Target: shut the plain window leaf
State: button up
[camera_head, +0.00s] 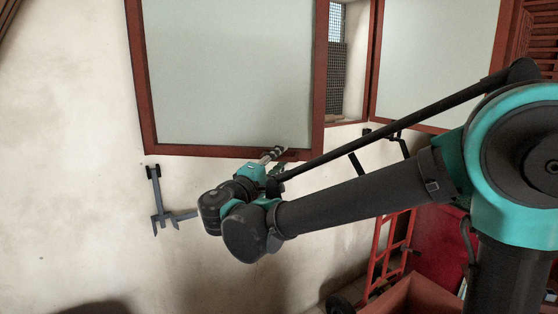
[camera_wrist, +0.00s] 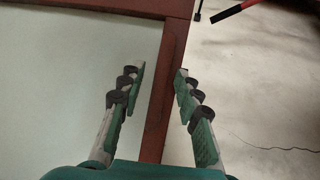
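A window leaf (camera_head: 230,70) with a red-brown frame and a pale, plain pane stands open at the upper left of the head view. A second pale-paned leaf (camera_head: 435,60) stands to the right of the window opening (camera_head: 350,60); I cannot tell for certain which one the task means. My gripper (camera_head: 272,155) is at the lower frame bar of the left leaf. In the wrist view my gripper (camera_wrist: 160,69) is open, with the leaf's frame bar (camera_wrist: 155,125) showing between its fingers. Whether the fingers touch the bar I cannot tell.
A dark metal bracket (camera_head: 157,205) is on the pale wall below the left leaf. A red hand truck (camera_head: 388,255) and a reddish crate (camera_head: 410,298) stand at the lower right. A slatted brown shutter (camera_head: 542,45) is at the far right. The wall at left is bare.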

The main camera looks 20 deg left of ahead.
jog(key=shift+c, duration=0.2)
grip_shut()
jog(key=shift+w, duration=0.15)
jog(key=w+a+n+g+y, duration=0.1)
jog(key=w+a+n+y, duration=0.3)
jog(key=w, duration=1)
jog(key=w+a+n+y, duration=0.4)
jog(key=w+a+y, duration=0.4)
jog(key=w, duration=0.6)
jog(key=shift+w+a+g+y, duration=0.15)
jog(key=shift+a+g+y, duration=0.25)
jog(key=shift+y, duration=0.7)
